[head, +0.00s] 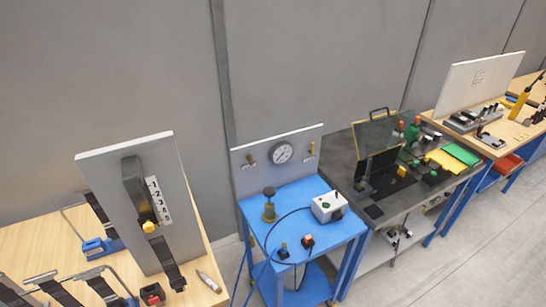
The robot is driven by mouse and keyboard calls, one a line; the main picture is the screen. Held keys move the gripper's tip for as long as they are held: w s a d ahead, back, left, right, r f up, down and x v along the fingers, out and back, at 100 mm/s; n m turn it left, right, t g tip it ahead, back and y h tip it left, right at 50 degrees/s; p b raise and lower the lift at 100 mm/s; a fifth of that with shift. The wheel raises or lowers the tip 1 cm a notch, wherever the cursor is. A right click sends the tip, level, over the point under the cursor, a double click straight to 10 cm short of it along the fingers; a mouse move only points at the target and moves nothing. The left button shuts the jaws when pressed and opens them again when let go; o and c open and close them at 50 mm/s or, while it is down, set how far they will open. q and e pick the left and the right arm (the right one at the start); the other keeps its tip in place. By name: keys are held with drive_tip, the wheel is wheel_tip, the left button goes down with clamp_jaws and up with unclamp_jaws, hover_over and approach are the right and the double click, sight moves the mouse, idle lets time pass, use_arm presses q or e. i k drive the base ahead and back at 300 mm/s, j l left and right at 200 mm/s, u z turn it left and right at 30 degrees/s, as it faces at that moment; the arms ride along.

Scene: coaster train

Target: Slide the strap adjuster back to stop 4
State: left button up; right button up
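A grey upright board (105,185) stands on the wooden bench at the left. A black strap (165,258) runs down its face. A white scale plate with black numbers (158,200) is fixed beside the strap, the numbers rising downward from 1. A yellow piece (149,226), which looks like the strap adjuster's knob, sits on the strap near the plate's lower end. The exact stop beside it is too small to tell. Neither of my grippers is in view.
The wooden bench (40,245) also holds several straps with buckles, a blue clamp-like tool (100,246), a small red-and-black block (152,294) and a grey marker-like item (209,281). A blue cart (325,240) with a gauge (282,153) stands to the right, with a grey workbench (350,185) beyond.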

sight(146, 223)
drive_tip(key=u, duration=1.25)
